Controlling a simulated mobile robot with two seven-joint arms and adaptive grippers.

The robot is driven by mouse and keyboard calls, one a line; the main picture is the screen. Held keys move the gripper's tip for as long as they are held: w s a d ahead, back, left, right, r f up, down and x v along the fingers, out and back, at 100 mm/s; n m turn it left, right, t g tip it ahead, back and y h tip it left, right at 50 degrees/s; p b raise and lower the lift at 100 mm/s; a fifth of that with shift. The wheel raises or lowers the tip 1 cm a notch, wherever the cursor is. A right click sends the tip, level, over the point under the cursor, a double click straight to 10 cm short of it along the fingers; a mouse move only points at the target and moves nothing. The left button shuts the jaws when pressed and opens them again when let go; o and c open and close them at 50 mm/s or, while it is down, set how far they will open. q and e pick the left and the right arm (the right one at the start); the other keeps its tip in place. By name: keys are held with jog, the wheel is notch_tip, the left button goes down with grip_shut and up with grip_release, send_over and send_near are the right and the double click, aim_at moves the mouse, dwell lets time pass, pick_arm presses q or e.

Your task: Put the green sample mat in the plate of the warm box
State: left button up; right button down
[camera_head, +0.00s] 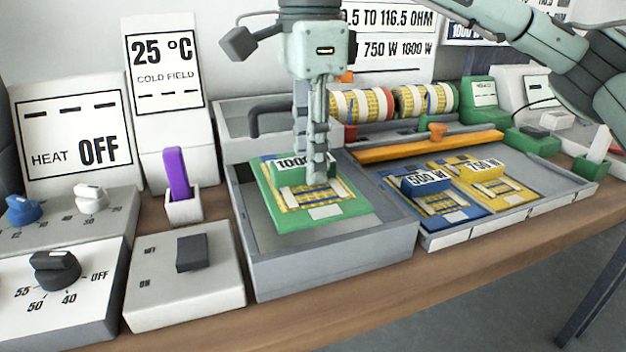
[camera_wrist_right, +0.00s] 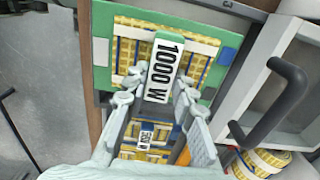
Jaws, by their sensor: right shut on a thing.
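The green sample mat (camera_head: 286,221), with a yellow mesh and a 1000 W tab, is over the floor of the open grey warm box (camera_head: 335,268), inside its walls in the head view. My right gripper (camera_head: 309,172) points down and is shut on the mat's tab. In the right wrist view, the tab (camera_wrist_right: 163,72) sits between the fingers of the gripper (camera_wrist_right: 158,92), with the mat (camera_wrist_right: 102,50) spread beyond them. I cannot tell whether the mat touches the plate under it. My left gripper is not in view.
A tray (camera_head: 448,238) to the right holds a blue 500 W mat (camera_head: 440,205) and a yellow 750 W mat (camera_head: 490,187). An orange bar (camera_head: 425,148) lies behind them. A switch box (camera_head: 185,275) stands left of the warm box. The raised lid (camera_head: 235,118) has a dark handle.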

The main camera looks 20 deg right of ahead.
jog(key=shift+w+d+f, duration=0.3)
jog(key=shift+w+f, duration=0.1)
jog(key=shift+w, duration=0.2)
jog(key=shift+w+d+f, duration=0.3)
jog(key=shift+w+f, duration=0.1)
jog(key=shift+w, duration=0.15)
notch_tip(320, 180, down, 3)
jog(key=shift+f, duration=0.1)
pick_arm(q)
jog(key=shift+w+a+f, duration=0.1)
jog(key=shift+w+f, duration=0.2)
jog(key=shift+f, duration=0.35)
pick_arm(e)
jog(key=shift+f, duration=0.4)
